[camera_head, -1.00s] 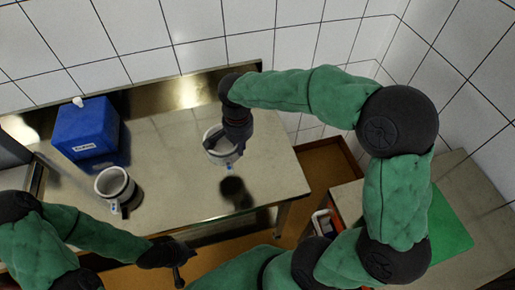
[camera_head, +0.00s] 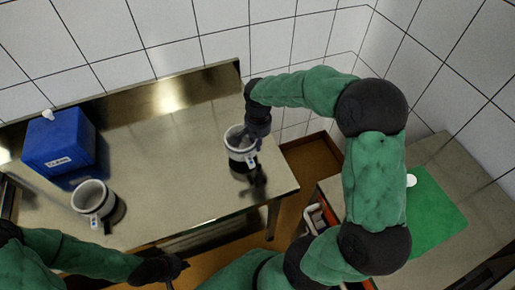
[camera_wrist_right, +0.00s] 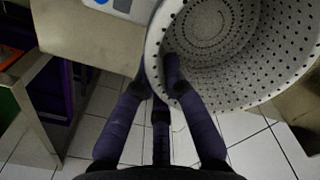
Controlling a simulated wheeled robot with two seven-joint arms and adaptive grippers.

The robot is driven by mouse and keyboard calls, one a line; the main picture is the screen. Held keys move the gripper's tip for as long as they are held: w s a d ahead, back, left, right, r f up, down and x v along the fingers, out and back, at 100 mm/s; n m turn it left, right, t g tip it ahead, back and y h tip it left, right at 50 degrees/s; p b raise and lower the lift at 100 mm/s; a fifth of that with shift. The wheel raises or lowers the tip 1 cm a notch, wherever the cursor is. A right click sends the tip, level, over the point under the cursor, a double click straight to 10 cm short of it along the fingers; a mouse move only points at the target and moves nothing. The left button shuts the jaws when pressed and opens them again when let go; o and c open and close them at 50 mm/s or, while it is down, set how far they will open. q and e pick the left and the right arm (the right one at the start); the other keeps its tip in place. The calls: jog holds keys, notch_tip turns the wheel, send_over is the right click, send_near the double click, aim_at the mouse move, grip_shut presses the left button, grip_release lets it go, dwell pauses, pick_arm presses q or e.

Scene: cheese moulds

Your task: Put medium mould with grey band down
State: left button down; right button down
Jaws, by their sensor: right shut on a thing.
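A white perforated mould with a dark grey band and a white tag (camera_head: 241,160) is at the right end of the steel table in the head view. My right gripper (camera_head: 247,140) is shut on its rim from above. In the right wrist view my right gripper (camera_wrist_right: 163,78) has one finger inside the mould (camera_wrist_right: 235,60) and others outside its wall. The mould looks roughly upright and close to the table; I cannot tell whether its base touches. My left gripper (camera_head: 170,269) is at the table's front, away from the mould; its opening is unclear.
Another white mould with a dark band (camera_head: 91,196) stands on the left of the steel table (camera_head: 170,150). A blue box (camera_head: 58,145) stands behind it. The table's middle is clear. A green board (camera_head: 432,215) lies on the right-hand counter.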

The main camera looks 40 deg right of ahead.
jog(key=shift+f+b, duration=0.3)
jog(key=shift+f, duration=1.25)
jog(key=shift+f, duration=0.2)
jog(key=c, duration=1.3)
grip_release()
jog(key=shift+r, duration=0.15)
jog(key=shift+r, duration=0.3)
notch_tip(320, 180, up, 12)
jog(key=p, duration=0.3)
jog(key=shift+f, duration=0.25)
jog(key=shift+d, duration=0.1)
